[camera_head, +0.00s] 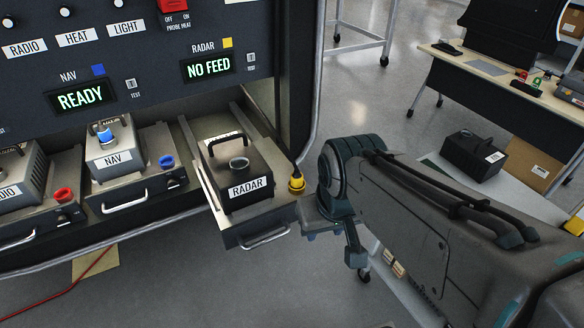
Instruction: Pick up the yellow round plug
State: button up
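The yellow round plug (297,184) hangs at the end of a dark cable, beside the right edge of the pulled-out RADAR tray (245,228). My gripper (332,228) is at the left end of my arm, just to the right of and slightly below the plug. It looks apart from the plug. Its fingers are partly hidden by my arm, so I cannot tell how far apart they are.
The black RADAR box (242,172) sits on its tray. The NAV unit (118,155) with a blue plug (166,162) and a red plug (62,195) are further left. The panel above reads READY (80,98) and NO FEED (208,67). A black case (473,155) rests on a white surface at right.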

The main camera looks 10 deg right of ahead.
aim_at(297, 178)
jog(key=z, duration=3.25)
jog(key=k, duration=1.25)
jog(key=u, duration=1.9)
jog(key=i, duration=0.5)
jog(key=u, duration=0.05)
